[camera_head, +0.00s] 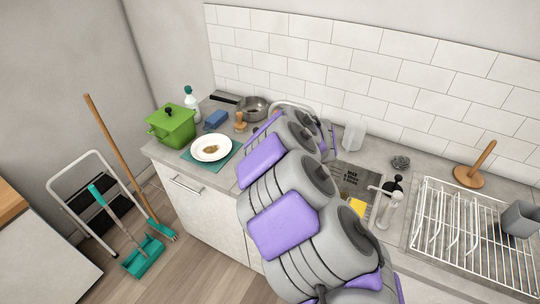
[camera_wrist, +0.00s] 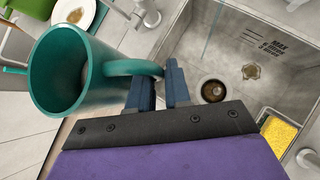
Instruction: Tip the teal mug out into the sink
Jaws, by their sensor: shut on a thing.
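In the wrist view the teal mug (camera_wrist: 62,75) is on the left, its open mouth towards the camera and its inside partly visible. My gripper (camera_wrist: 159,86) is shut on the mug's handle (camera_wrist: 130,68). The grey sink (camera_wrist: 215,45) lies beyond the fingers to the right, with a dark round drain (camera_wrist: 213,91) and a brown stain on its floor. The mug's body appears left of the basin in this view. In the head view the sink (camera_head: 352,178) shows partly behind my arm, which hides the gripper and mug.
A yellow sponge (camera_wrist: 279,135) sits in a caddy at the sink's right. A plate (camera_head: 211,148), green pot (camera_head: 171,125) and saucepan (camera_head: 252,109) stand to the left.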

